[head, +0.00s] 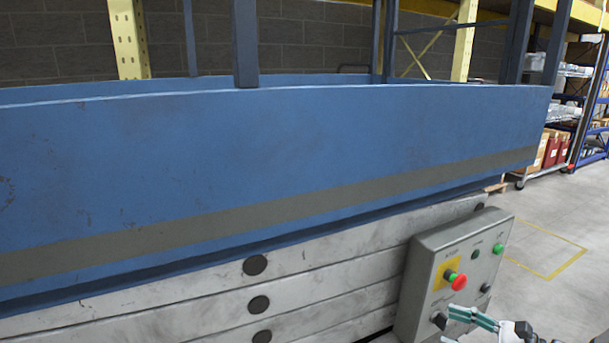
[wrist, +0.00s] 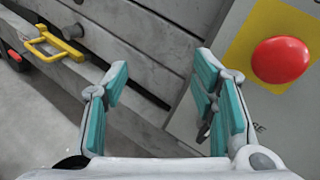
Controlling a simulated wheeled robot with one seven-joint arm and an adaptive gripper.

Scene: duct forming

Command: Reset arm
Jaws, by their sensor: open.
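My gripper (wrist: 160,98) is open and empty in the wrist view, its teal-padded fingers spread apart. Its right finger is in front of the grey control box (wrist: 232,30), left of and below the red button (wrist: 281,60) on its yellow plate. I cannot tell whether the finger touches the box. In the head view, part of my gripper (head: 462,326) shows at the bottom right, in front of the lower part of the control box (head: 415,290). The red button (head: 458,282) and a green button (head: 498,248) show above it.
A large blue machine body (head: 250,150) with a grey stripe stands above grey slatted panels (head: 150,305). A yellow handle (wrist: 55,43) is at the upper left of the wrist view. Open concrete floor (head: 555,225) lies to the right, with loaded shelves (head: 570,95) behind.

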